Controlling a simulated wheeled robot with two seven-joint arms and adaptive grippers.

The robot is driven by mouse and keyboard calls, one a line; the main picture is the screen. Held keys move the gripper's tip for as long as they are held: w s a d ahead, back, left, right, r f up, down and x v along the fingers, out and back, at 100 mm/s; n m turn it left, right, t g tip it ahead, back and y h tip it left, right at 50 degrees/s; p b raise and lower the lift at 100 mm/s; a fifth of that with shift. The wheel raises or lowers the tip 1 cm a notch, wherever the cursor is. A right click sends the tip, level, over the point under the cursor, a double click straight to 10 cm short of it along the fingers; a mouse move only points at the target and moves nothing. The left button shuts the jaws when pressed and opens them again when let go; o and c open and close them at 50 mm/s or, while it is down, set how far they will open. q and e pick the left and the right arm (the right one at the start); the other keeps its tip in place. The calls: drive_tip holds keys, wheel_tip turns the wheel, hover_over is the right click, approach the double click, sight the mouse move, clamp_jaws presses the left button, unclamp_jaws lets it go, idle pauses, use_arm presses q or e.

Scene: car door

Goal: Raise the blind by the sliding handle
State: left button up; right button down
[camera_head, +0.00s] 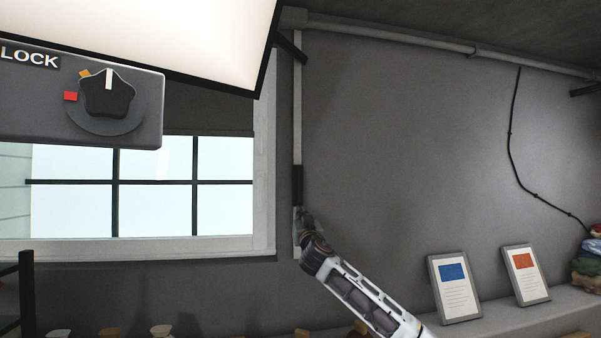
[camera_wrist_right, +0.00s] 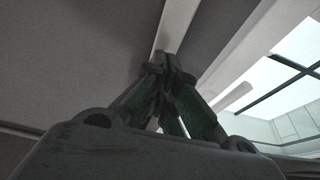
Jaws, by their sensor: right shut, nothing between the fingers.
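The dark blind (camera_head: 208,108) covers the upper part of the window, and its lower edge hangs above the panes. A pale vertical rail (camera_head: 297,100) runs down the wall to the right of the window. The black sliding handle (camera_head: 297,185) sits low on this rail. My right gripper (camera_head: 300,213) is at the rail just below the handle, shut and empty. In the right wrist view its fingertips (camera_wrist_right: 168,62) meet in front of the pale rail (camera_wrist_right: 172,25). Whether they touch the handle or rail I cannot tell. My left gripper is not in view.
A panel with a LOCK knob (camera_head: 107,95) and a bright lit panel (camera_head: 150,30) block the upper left. Two framed cards (camera_head: 455,288) (camera_head: 526,274) stand on a ledge at the lower right. The wall right of the rail is mostly clear.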

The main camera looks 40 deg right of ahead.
drive_tip(key=shift+r+p, duration=0.7)
drive_tip(key=shift+r, duration=8.2)
drive_tip(key=b+v, duration=0.7)
drive_tip(key=v, duration=0.2)
drive_tip(key=shift+s+a, duration=0.15)
drive_tip(key=shift+s, duration=0.1)
drive_tip(key=shift+f, duration=0.1)
